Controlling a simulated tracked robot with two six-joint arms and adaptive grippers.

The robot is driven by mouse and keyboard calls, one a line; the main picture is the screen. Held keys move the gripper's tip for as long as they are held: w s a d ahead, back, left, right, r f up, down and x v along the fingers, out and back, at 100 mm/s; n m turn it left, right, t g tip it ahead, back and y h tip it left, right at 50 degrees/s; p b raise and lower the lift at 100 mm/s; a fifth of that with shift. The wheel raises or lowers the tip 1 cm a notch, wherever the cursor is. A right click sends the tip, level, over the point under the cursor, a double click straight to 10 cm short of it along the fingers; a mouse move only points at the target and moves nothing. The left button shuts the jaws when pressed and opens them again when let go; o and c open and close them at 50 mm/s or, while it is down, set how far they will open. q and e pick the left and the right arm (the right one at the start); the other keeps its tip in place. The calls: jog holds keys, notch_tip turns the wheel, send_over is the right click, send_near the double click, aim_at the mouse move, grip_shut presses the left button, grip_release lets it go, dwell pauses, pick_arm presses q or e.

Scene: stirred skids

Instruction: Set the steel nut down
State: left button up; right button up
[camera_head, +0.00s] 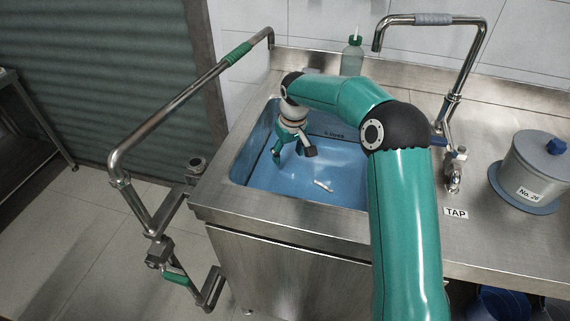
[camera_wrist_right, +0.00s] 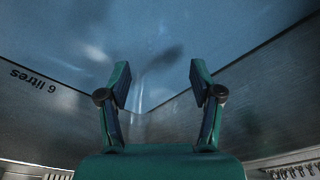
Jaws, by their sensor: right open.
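I see no steel nut in either view. My right gripper (camera_head: 294,155) is down inside the blue-lined sink (camera_head: 262,178), toward its left side. The right wrist view shows its two fingers (camera_wrist_right: 160,84) apart with nothing between them. Beyond the fingers are blue water or lining, a blurred dark shadow and a sink corner. A "6 litres" mark (camera_wrist_right: 34,80) shows on the wall there. My right arm hides the right part of the sink. My left gripper is not in view.
A small white piece (camera_head: 323,186) lies in the sink. A bent steel rail (camera_head: 180,103) stands left of the counter. A tap (camera_head: 461,95), a lidded grey pot (camera_head: 537,165) and a bottle (camera_head: 352,57) stand around the sink. Free counter lies right of my arm.

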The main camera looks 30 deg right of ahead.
jog(key=shift+s+r, duration=0.2)
jog(key=shift+r, duration=0.95)
jog(key=shift+s+r, duration=0.15)
jog(key=shift+r, duration=0.95)
jog(key=shift+r, duration=0.1)
